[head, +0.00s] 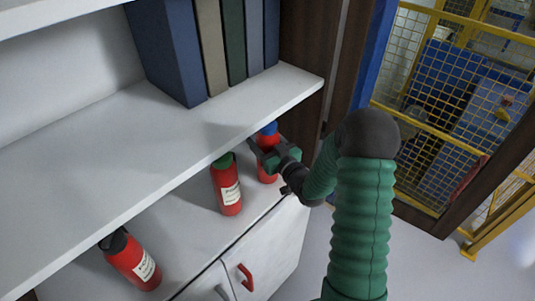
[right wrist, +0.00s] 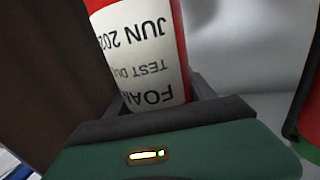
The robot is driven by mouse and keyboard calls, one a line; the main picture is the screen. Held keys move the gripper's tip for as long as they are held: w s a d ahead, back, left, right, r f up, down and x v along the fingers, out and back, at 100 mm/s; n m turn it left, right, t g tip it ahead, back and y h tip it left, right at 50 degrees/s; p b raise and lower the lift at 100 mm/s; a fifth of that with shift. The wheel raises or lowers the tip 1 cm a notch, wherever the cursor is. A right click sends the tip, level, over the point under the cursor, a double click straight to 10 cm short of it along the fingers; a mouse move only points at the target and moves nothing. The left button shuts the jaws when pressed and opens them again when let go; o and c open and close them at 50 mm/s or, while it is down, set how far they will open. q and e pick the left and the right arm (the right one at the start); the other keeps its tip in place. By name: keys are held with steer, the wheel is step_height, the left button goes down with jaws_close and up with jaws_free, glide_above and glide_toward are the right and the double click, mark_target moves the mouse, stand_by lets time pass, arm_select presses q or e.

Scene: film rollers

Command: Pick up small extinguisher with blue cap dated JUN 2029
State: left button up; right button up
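The small red extinguisher with a blue cap (head: 268,128) stands on the lower shelf near its right end. My right gripper (head: 272,156) is at its upper body, with a finger on either side. In the right wrist view the red extinguisher (right wrist: 180,30) is between the dark fingers (right wrist: 160,103). Its white label appears upside down and reads FOAM, TEST DUE and JUN 202, the last digit out of sight. The fingers lie close along both sides; I cannot tell whether they press on it. My left gripper is not in view.
A green-capped extinguisher (head: 226,185) stands just left of it, and a black-capped one (head: 132,262) farther left. The upper shelf (head: 200,125) with binders (head: 200,45) overhangs them. A cabinet with a red handle (head: 245,277) is below. A yellow fence (head: 440,110) is at right.

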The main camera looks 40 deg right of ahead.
jaws_close()
steer(key=shift+r, duration=0.1)
steer(key=shift+w, duration=0.1)
